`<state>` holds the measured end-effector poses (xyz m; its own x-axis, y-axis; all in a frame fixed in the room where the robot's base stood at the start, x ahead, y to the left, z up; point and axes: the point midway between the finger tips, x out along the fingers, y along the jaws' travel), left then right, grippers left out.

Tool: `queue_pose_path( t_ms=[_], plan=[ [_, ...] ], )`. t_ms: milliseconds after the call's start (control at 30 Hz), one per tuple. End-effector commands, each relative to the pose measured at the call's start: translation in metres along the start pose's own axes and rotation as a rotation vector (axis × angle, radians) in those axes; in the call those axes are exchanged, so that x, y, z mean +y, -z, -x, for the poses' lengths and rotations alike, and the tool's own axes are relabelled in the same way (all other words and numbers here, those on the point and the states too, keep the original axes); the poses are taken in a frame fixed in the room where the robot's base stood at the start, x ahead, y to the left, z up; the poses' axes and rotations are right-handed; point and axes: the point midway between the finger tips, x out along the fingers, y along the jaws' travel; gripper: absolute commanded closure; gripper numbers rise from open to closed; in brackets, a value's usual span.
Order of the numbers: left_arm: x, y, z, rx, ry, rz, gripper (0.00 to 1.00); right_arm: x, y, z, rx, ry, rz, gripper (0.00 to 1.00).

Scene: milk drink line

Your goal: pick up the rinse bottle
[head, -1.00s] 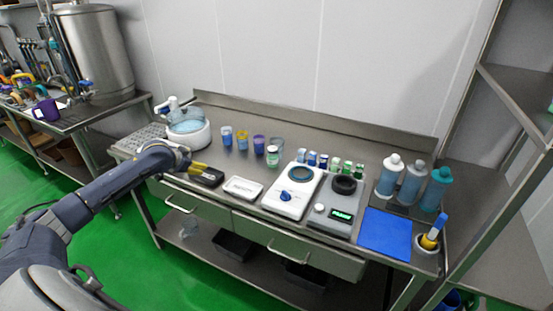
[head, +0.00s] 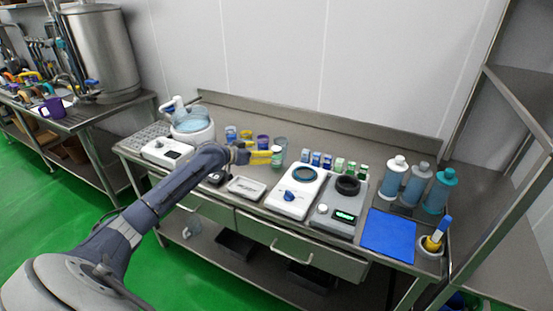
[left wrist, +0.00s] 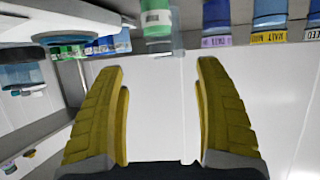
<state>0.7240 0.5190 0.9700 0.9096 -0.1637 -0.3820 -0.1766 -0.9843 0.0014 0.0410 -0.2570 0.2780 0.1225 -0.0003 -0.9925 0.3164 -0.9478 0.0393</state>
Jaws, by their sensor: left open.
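I cannot read which is the rinse bottle. My left gripper (head: 270,157) is far to their left, above the table by the small jars. In the left wrist view the gripper (left wrist: 160,75) is open and empty, its yellow fingers wide apart. A jar with a green band (left wrist: 156,22) shows beyond the fingertips, apart from them. My right gripper is not in view.
Coloured cups (head: 231,132) stand behind my gripper. Two scales, one white (head: 290,203) and one grey (head: 330,222), lie between it and the bottles, with small vials (head: 327,161) behind. A blue mat (head: 388,236) and a brush holder (head: 428,252) are in front of the bottles.

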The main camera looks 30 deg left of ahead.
Motion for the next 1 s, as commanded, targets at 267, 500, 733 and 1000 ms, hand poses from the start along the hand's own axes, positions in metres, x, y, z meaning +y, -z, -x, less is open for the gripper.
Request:
queue_pose_path(
  t_ms=[267, 500, 733, 1000],
  plan=[
    [0.000, 0.001, -0.040, 0.001, 0.001, 0.002, 0.30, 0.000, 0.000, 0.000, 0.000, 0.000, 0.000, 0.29],
    [0.000, 0.000, -0.052, 0.000, 0.000, 0.000, 0.30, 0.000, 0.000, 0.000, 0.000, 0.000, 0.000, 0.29],
    [0.002, 0.001, -0.070, 0.001, -0.001, 0.003, 0.30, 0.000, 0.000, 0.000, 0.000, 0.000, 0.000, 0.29],
    [0.001, 0.001, -0.097, 0.000, 0.001, 0.002, 0.30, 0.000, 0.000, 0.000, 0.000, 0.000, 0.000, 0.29]
  ],
)
